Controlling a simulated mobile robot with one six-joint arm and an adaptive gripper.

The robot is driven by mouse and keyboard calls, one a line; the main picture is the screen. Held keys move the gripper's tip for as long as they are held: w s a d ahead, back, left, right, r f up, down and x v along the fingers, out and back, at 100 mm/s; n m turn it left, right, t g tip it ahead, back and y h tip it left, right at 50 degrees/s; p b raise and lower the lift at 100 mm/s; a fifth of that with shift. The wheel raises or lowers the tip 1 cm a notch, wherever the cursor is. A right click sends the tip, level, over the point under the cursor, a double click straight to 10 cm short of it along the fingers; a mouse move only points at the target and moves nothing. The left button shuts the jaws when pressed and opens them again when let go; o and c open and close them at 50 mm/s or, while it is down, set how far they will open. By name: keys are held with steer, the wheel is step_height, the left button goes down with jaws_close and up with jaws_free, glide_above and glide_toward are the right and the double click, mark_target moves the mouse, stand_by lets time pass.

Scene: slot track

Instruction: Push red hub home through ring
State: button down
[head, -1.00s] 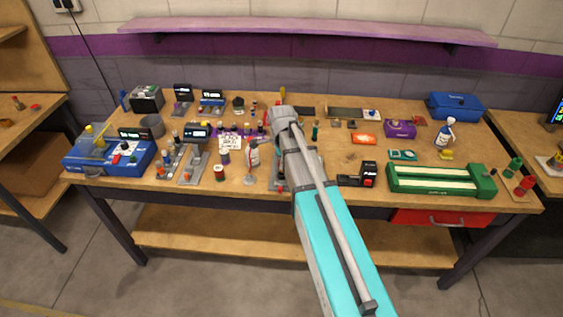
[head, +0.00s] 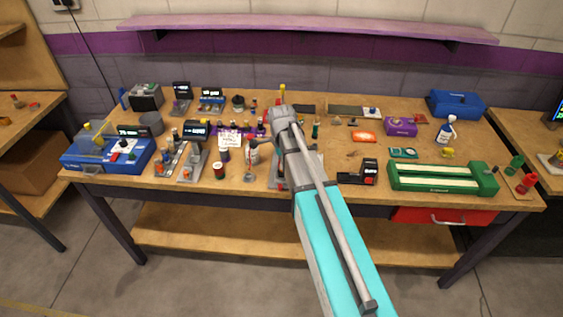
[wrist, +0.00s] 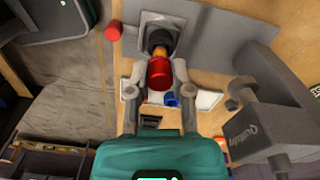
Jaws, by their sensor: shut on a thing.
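The red hub (wrist: 160,73) is a short red cylinder near the middle of the wrist view. My gripper (wrist: 160,66) is shut on it, one finger at each side. Just beyond the hub, an orange part lies in line with a dark round ring (wrist: 158,41) on a grey square plate (wrist: 163,22). I cannot tell whether the hub touches the ring or how deep the orange part sits in it. In the head view my arm covers the gripper, hub and ring.
A grey bracket (wrist: 250,42) with a boxy grey device (wrist: 262,128) stands close to my gripper's right. A loose red cylinder (wrist: 113,32) lies to the left. In the head view the bench (head: 330,145) is crowded left of my arm; a green tray (head: 440,188) is right.

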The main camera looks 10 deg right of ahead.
steer(key=shift+f+b, duration=1.4)
steer(key=shift+f, duration=0.05)
steer(key=shift+c, duration=2.2)
jaws_free()
steer(key=shift+r, duration=0.15)
step_height(320, 180, up, 10)
steer(key=p, duration=1)
steer(key=shift+f, duration=0.2)
steer(key=s+n, duration=1.6)
steer(key=n, duration=0.2)
steer(key=shift+a+n, duration=0.15)
steer(key=shift+n, duration=0.15)
